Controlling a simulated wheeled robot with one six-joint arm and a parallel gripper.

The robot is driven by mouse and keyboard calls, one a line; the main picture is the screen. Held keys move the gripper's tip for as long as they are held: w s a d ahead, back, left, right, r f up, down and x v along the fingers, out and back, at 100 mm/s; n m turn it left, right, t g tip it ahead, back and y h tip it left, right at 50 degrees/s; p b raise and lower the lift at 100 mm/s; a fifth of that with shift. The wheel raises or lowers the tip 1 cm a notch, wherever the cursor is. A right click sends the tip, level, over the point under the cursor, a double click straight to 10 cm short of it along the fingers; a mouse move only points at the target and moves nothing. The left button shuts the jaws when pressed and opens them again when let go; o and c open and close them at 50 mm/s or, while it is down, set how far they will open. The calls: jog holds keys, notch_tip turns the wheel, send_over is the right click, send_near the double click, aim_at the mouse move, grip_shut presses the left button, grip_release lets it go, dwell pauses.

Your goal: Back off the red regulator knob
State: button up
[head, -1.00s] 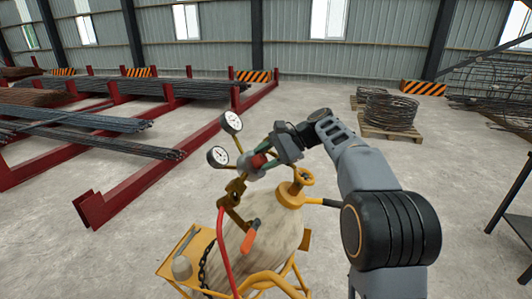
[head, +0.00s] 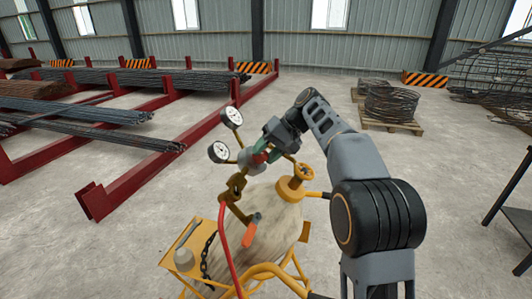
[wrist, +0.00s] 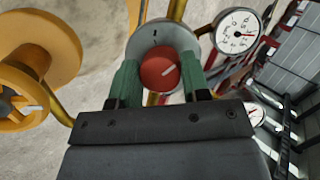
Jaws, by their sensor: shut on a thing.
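In the head view the knob (head: 260,157) is small and partly covered by the fingers. Two white-faced gauges, the upper (head: 231,117) and the lower (head: 219,152), stand on stems left of the regulator. The gauge (wrist: 238,30) beside the knob also shows in the wrist view.
A yellow valve handwheel (head: 302,171) tops the pale, worn cylinder (head: 272,220) just right of the regulator. A red hose (head: 225,240) and an orange-handled torch (head: 252,229) hang in front. A yellow cart frame (head: 187,248) surrounds it.

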jog(key=n, duration=0.2)
jog(key=n+h+b, duration=0.1)
jog(key=n, duration=0.1)
jog(key=n+t+b, duration=0.1)
jog(key=shift+s+f+n+h, duration=0.1)
jog(key=shift+f+n+h, duration=0.2)
jog(key=shift+n+h, duration=0.1)
jog(key=n+t+b, duration=0.1)
jog(key=n, duration=0.1)
jog(key=shift+n+h+b, duration=0.35)
jog(key=shift+n+h, duration=0.05)
jog(key=shift+n+t+b, duration=0.4)
jog(key=shift+n+b, duration=0.3)
jog(key=shift+n, duration=0.5)
jog(key=shift+r, duration=0.15)
jog(key=o, duration=0.9)
jog(key=shift+r, duration=0.1)
jog(key=p+v, duration=0.3)
jog(key=v, duration=1.1)
jog(key=shift+a, duration=0.15)
